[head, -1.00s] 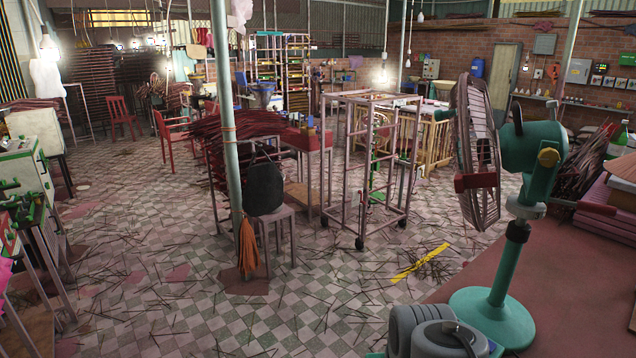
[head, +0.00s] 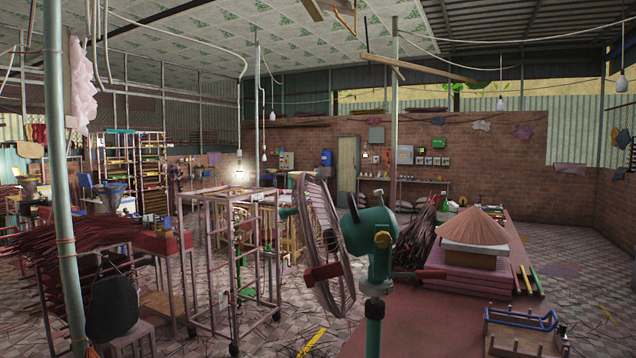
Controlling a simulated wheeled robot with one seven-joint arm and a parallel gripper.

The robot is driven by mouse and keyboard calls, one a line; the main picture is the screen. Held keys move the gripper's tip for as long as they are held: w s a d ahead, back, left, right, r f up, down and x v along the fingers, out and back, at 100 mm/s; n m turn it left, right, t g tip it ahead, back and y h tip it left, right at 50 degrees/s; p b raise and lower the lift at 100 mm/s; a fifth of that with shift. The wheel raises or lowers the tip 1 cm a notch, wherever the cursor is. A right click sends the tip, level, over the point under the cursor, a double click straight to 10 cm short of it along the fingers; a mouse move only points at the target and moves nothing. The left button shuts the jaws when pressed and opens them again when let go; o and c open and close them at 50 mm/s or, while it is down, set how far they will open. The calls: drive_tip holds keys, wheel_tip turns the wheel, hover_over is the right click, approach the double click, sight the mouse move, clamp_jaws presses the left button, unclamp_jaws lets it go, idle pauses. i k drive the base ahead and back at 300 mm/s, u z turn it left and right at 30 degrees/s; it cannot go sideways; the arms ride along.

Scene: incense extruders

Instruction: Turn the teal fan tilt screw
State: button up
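The teal pole (head: 375,330) runs down out of the bottom of the view, so the fan's base is hidden. My gripper is not in view, and nothing visible touches the knob.
The red tabletop (head: 430,325) holds a conical hat (head: 475,226) on stacked pink slabs, bundled dark sticks (head: 415,240) and a blue-railed tray (head: 520,330). A wheeled metal frame (head: 232,265) and a post (head: 62,180) stand left. Sticks litter the tiled floor.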

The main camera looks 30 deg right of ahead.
sight(383, 238)
drive_tip(key=z, duration=1.3)
